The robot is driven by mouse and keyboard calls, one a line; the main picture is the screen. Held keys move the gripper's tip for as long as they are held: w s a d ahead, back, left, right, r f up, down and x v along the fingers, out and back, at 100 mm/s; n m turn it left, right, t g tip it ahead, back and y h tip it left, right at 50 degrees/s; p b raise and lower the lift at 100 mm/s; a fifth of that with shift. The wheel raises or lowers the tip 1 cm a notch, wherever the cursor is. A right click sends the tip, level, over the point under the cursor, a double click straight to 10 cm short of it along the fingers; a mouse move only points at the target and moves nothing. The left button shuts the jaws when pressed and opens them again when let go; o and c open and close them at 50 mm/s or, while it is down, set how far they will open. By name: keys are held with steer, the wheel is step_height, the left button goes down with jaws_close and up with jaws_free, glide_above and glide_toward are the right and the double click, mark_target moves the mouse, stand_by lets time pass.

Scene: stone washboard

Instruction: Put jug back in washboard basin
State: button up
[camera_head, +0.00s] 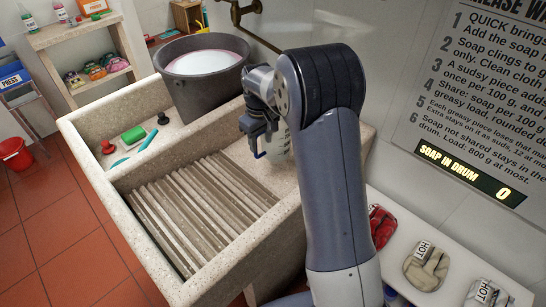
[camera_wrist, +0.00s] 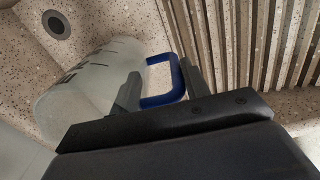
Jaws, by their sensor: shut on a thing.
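The jug is clear with dark marks and a blue handle. In the wrist view the jug (camera_wrist: 85,80) fills the left side, with its handle between my gripper's fingers (camera_wrist: 160,82). In the head view my gripper (camera_head: 260,138) is shut on the jug and partly hides it; a clear part of the jug (camera_head: 280,146) shows to the right. The jug is at the far right end of the stone washboard basin (camera_head: 100,195), past the ribs. I cannot tell whether it touches the stone.
The ribbed slope (camera_head: 195,210) lies left of the jug. A grey drum (camera_head: 203,95) stands on the far side. A drain (camera_wrist: 57,24) shows near the jug. Mitts (camera_head: 426,264) lie at right.

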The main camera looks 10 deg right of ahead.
step_height(320, 180, down, 7)
steer(key=shift+d+f, duration=0.2)
steer(key=shift+d, duration=0.2)
steer(key=shift+w, duration=0.1)
steer(key=shift+f, duration=0.2)
steer(key=o, duration=1.3)
steer(key=shift+o, duration=0.2)
step_height(320, 180, up, 12)
steer(key=shift+r, duration=0.2)
